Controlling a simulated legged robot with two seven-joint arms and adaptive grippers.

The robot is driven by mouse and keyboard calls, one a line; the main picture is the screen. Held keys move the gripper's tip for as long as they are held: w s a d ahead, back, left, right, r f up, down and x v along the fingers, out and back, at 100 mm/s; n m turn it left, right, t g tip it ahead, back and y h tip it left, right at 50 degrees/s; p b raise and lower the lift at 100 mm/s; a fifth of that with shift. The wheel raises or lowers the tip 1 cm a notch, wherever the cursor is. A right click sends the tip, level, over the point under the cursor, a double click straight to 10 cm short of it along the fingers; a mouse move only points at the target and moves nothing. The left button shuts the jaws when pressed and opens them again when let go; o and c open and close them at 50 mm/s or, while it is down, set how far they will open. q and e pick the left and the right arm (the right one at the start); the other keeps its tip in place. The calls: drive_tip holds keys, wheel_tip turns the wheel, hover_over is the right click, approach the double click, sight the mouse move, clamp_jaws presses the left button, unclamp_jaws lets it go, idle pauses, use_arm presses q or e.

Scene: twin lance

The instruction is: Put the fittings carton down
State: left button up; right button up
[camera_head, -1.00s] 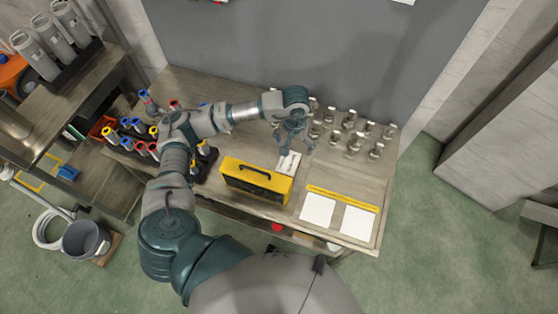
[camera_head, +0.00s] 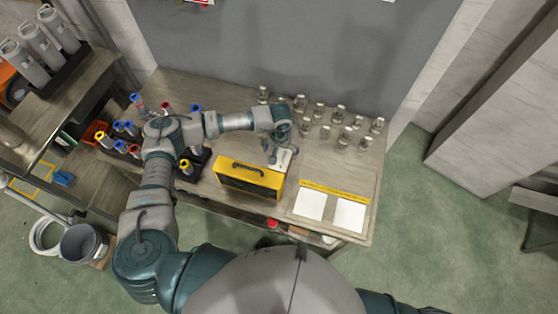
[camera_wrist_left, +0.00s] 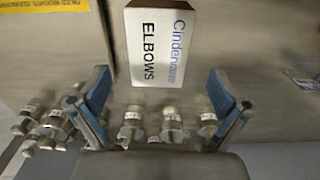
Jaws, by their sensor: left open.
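The fittings carton (camera_head: 285,157) is a small white box, lying on the bench behind the yellow case. In the left wrist view its face (camera_wrist_left: 162,45) reads "Cindervane ELBOWS", just beyond my fingertips. My left gripper (camera_head: 276,150) is over the carton's left side in the head view. In the left wrist view the left gripper (camera_wrist_left: 157,73) is open, its blue-padded fingers apart with nothing clasped between them. The head view does not show clearly whether a finger touches the carton. My right gripper is out of view.
The yellow case (camera_head: 250,176) stands in front of the carton. Several metal fittings (camera_head: 338,115) stand along the back of the bench. Two white sheets (camera_head: 330,210) lie at the right under a yellow strip. Colour-capped items (camera_head: 128,130) stand at the left. Bare bench (camera_head: 345,180) lies right of the carton.

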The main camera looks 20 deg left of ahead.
sight(280, 158)
use_arm(q)
drive_tip(key=shift+d+f, duration=0.15)
drive_tip(key=shift+f, duration=0.5)
wheel_tip(280, 158, down, 4)
drive_tip(key=shift+s+f+p, duration=0.15)
drive_tip(key=shift+f+p, duration=0.1)
drive_tip(key=shift+p, duration=0.4)
drive_tip(key=shift+f, duration=0.2)
